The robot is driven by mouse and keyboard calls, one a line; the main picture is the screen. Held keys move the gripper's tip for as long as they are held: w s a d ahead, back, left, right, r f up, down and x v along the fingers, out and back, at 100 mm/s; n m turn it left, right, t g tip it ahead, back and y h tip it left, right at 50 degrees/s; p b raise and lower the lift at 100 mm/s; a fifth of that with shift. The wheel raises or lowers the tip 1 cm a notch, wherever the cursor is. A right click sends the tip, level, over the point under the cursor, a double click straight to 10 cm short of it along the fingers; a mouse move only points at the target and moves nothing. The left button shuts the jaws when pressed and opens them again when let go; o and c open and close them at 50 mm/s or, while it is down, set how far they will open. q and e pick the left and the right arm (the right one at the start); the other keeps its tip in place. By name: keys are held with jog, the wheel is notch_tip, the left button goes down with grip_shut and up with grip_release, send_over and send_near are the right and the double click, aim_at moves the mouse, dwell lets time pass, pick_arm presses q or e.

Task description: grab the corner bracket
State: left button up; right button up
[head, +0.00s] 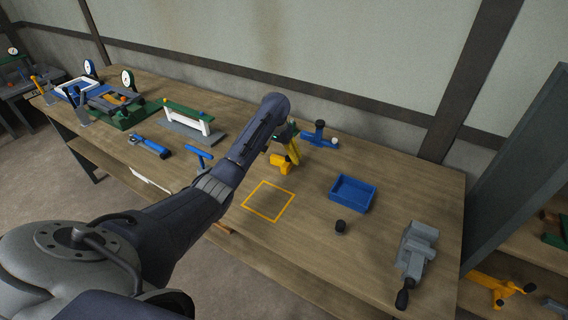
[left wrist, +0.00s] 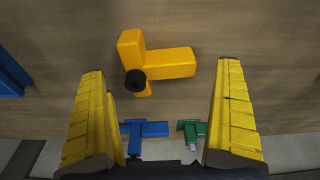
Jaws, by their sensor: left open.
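A yellow angled piece with a black round knob, which looks like the corner bracket (head: 279,163), lies on the workbench near its middle. In the left wrist view the yellow bracket (left wrist: 172,64) lies ahead, between the lines of the two fingers. My left gripper (head: 291,148) is open and empty, pointing down just above the bracket and partly hiding it. Its two yellow ribbed fingers (left wrist: 161,72) stand wide apart, with no visible contact on the bracket. My right gripper is not in view.
A similar blue piece (head: 320,136) lies behind the gripper; a green one (left wrist: 193,130) shows in the wrist view. A yellow outlined square (head: 268,184) is empty.

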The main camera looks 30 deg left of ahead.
aim_at(281, 158)
pick_arm(q)
jog(key=shift+w+a+f, duration=0.1)
jog(key=shift+w+f, duration=0.05)
jog(key=shift+f, duration=0.9)
jog(key=shift+w+f, duration=0.1)
jog(key=shift+f, duration=0.9)
jog(key=c, duration=1.3)
jog(key=shift+c, duration=0.2)
jog(key=shift+r, duration=0.15)
